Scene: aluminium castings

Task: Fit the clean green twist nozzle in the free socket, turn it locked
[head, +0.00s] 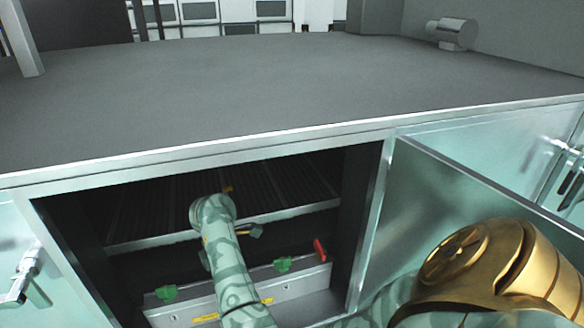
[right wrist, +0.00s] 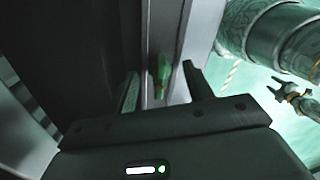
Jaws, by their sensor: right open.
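Green nozzles sit on a pale manifold bar low in the open cabinet in the head view: one at the left (head: 166,293) and one right of the arm (head: 283,264). I cannot tell which is clean or which socket is free. In the right wrist view my right gripper (right wrist: 162,85) is open, with its fingers apart. A green nozzle (right wrist: 161,74) shows beyond and between its fingertips, against a pale bar; contact cannot be told. A patterned green arm reaches into the cabinet in the head view and hides part of the bar.
A red piece (head: 320,249) stands at the bar's right end. A ribbed shelf (head: 290,212) spans the cabinet above the bar. The cabinet door (head: 440,185) stands open at the right. The grey top (head: 250,90) is mostly clear, with a grey cylindrical part (head: 455,34) at back right.

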